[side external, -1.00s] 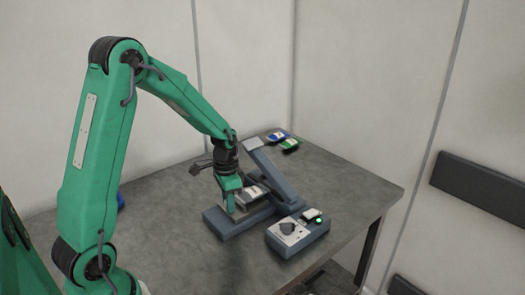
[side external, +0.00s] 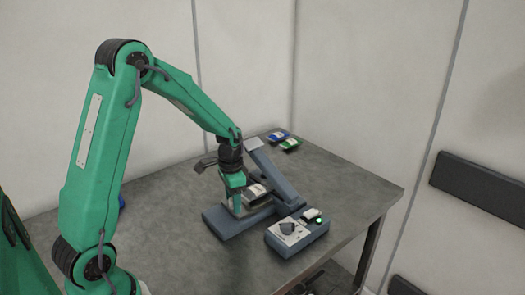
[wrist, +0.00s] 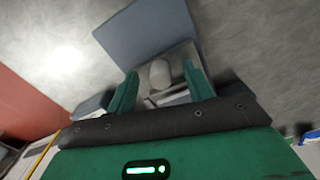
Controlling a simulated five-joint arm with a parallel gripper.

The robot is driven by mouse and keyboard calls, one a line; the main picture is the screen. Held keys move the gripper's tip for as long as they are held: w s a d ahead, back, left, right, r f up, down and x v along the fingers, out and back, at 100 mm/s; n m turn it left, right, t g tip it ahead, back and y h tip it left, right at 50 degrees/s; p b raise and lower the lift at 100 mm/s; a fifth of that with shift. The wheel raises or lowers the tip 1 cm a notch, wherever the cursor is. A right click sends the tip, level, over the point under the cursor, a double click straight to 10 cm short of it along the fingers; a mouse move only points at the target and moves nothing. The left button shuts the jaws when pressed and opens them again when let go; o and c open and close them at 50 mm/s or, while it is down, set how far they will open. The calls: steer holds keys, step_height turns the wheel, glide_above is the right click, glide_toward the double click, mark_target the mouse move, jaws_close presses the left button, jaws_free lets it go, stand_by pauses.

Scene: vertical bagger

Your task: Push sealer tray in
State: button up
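The blue-grey sealer (side external: 221,222) sits on the table with its long arm (side external: 273,172) raised at a slant. It also shows in the wrist view (wrist: 145,32). Its pale tray (wrist: 178,58) lies over the base, with a light rounded knob (wrist: 160,74) standing on it. My gripper (side external: 236,205) is down at the tray's outer end. In the wrist view my gripper (wrist: 158,86) has its two green fingers apart, one on each side of the knob, with gaps beside it. Contact with the tray is hard to tell. A packet (side external: 256,191) lies beneath the raised arm.
A control box (side external: 297,236) with a dial and a lit green light stands at the sealer's right. A blue packet (side external: 277,136) and a green packet (side external: 291,144) lie at the back of the table. The table's right side (side external: 365,190) is clear.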

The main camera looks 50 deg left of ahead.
steer(key=shift+r, duration=0.1)
steer(key=shift+r, duration=2.35)
step_height(320, 180, up, 8)
